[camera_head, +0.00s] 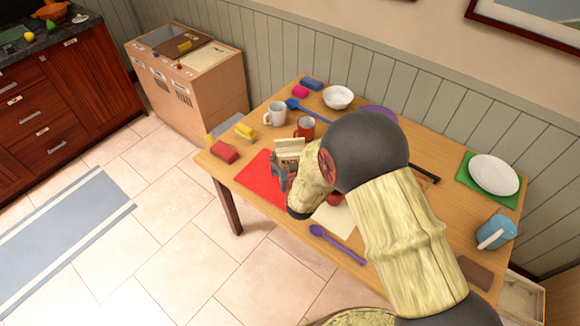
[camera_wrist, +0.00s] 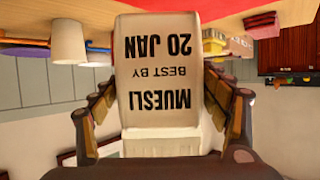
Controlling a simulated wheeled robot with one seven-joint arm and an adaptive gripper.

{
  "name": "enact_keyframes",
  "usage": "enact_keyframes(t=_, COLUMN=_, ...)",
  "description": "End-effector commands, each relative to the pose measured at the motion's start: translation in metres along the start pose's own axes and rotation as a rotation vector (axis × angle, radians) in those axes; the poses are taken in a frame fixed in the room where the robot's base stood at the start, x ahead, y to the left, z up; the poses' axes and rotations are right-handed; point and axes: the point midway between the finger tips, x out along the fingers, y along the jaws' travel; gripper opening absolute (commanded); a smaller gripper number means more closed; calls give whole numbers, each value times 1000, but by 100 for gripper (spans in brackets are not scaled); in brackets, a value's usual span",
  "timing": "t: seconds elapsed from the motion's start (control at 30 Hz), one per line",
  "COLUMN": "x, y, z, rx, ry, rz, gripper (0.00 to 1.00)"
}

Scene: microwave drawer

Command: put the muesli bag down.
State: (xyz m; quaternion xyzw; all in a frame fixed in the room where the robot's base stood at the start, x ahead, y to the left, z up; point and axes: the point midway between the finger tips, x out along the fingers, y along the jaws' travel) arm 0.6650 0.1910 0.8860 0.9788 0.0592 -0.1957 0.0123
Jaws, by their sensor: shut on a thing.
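The muesli bag (camera_wrist: 160,60) is cream, with black "MUESLI BEST BY 20 JAN" print that appears upside down in the wrist view. My gripper (camera_wrist: 158,95) is shut on it, with one finger on each side. In the head view the bag (camera_head: 289,147) shows as a pale block above my dark gripper (camera_head: 283,168), over the red mat (camera_head: 255,178) at the table's near left. My arm hides part of the gripper and mat. I cannot tell whether the bag touches the mat.
A red mug (camera_head: 306,126) and a white mug (camera_head: 275,113) stand behind the bag. A purple spoon (camera_head: 335,243) lies near the front edge. The red mat's left part is bare.

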Motion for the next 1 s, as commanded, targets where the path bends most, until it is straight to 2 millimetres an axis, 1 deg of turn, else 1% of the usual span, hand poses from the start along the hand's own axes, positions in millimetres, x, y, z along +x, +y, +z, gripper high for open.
enact_keyframes(t=0.03, x=7, y=1, z=3, rx=0, ry=3, rz=0, gripper=35)
enact_keyframes(t=0.1, x=12, y=2, z=6, rx=0, ry=3, rz=-1, gripper=35)
enact_keyframes(t=0.23, x=17, y=3, z=7, rx=1, ry=4, rz=0, gripper=35)
enact_keyframes(t=0.33, x=24, y=5, z=12, rx=1, ry=2, rz=1, gripper=35)
enact_keyframes(t=0.5, x=33, y=4, z=36, rx=1, ry=2, rz=0, gripper=35)
enact_keyframes(t=0.57, x=35, y=4, z=39, rx=1, ry=4, rz=-1, gripper=35)
enact_keyframes(t=0.8, x=34, y=4, z=37, rx=1, ry=5, rz=-1, gripper=35)
enact_keyframes(t=0.93, x=36, y=4, z=41, rx=1, ry=4, rz=-1, gripper=35)
enact_keyframes(t=0.97, x=36, y=4, z=43, rx=1, ry=1, rz=-1, gripper=76)
enact_keyframes(t=1.0, x=35, y=4, z=42, rx=0, ry=1, rz=-1, gripper=78)
